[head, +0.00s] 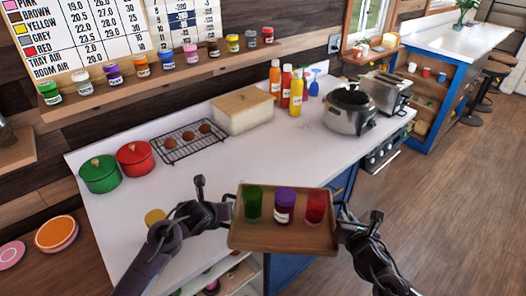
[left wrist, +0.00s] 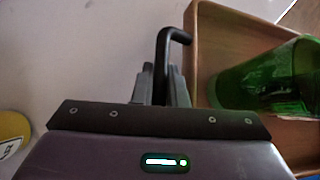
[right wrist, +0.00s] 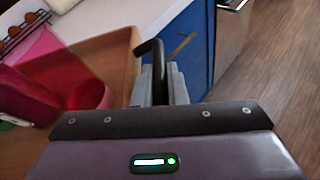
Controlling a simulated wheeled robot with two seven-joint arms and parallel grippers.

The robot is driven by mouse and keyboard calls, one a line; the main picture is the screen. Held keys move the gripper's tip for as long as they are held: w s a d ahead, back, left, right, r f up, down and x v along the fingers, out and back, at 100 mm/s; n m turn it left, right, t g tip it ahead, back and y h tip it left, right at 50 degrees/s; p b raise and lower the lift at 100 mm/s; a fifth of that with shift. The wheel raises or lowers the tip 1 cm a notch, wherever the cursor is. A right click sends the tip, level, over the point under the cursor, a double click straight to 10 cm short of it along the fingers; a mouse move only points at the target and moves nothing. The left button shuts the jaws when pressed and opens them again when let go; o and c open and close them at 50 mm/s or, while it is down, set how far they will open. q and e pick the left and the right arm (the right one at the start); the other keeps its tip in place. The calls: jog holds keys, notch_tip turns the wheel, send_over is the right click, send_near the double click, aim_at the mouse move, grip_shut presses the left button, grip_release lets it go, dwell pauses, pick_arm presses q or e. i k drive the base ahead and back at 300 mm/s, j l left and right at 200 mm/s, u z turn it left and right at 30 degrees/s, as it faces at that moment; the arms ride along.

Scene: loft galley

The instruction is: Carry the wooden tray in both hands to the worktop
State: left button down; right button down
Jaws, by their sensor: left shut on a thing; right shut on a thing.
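The wooden tray (head: 275,238) is between my two grippers at the front edge of the white worktop (head: 240,158), its near side out past that edge. I cannot tell whether it touches the worktop. It carries a green cup (head: 253,203), a purple-lidded jar (head: 284,206) and a red cup (head: 315,206), all upright. My left gripper (head: 227,208) is shut on the dark handle (left wrist: 166,50) at the tray's left end. My right gripper (head: 342,222) is shut on the handle (right wrist: 150,50) at its right end.
Green (head: 100,175) and red (head: 135,159) pots, a wire rack (head: 180,147), a bread box (head: 243,109), bottles (head: 286,86), a silver cooker (head: 350,112) and a toaster (head: 388,92) stand farther back. A yellow-lidded item (head: 154,217) is near my left arm. The worktop's middle is clear.

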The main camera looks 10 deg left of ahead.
aim_at(266, 173)
jog(key=i+j, duration=0.2)
jog(key=i, duration=0.2)
jog(key=i+j, duration=0.15)
jog(key=i, duration=0.3)
